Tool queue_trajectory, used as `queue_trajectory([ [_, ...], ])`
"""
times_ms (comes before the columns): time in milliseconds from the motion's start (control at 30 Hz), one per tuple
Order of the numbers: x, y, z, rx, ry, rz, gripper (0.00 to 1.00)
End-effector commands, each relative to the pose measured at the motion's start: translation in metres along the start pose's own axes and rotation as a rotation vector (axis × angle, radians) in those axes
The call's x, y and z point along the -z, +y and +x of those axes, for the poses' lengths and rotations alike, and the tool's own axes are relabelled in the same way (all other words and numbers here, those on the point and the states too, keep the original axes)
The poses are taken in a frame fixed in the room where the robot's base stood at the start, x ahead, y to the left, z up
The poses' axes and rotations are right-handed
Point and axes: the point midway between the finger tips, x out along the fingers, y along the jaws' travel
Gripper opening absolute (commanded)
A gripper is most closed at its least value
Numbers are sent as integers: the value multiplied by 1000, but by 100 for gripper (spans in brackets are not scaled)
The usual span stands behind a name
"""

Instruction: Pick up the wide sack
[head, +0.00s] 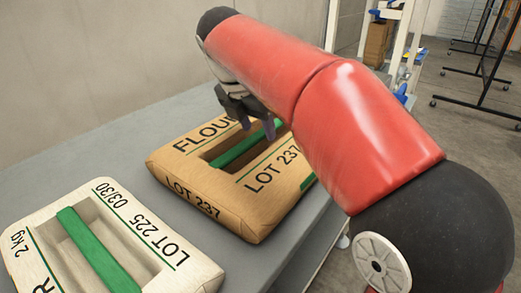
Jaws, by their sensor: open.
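Two sacks lie flat on a grey table. The tan sack (225,213) reads FLOUR and LOT 237 and has a green handle bar (235,150) across a recess in its top. The pale sack (165,240) at the lower left reads LOT 225 and has a similar green bar (98,252). I cannot tell for sure which one is the wide sack. My gripper (257,125) is open and empty, over the far part of the tan sack near its bar. Whether its fingers touch or straddle the bar is not clear. My red arm hides the sack's far right side.
The grey table (110,130) is bare behind and between the sacks. A plain wall (90,60) stands close behind it. Past the table are a white frame (399,45) and black wheeled racks (485,70) on open floor.

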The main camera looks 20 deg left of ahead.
Motion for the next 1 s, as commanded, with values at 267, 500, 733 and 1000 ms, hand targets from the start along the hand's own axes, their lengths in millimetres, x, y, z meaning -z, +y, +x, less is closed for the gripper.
queue_trajectory([
  [267, 0, 0, 21, -1, 0, 1, 49],
  [500, 0, 0, 21, -1, 0, 1, 37],
  [733, 0, 0, 21, -1, 1, 2, 7],
  [1000, 0, 0, 21, -1, 1, 2, 0],
])
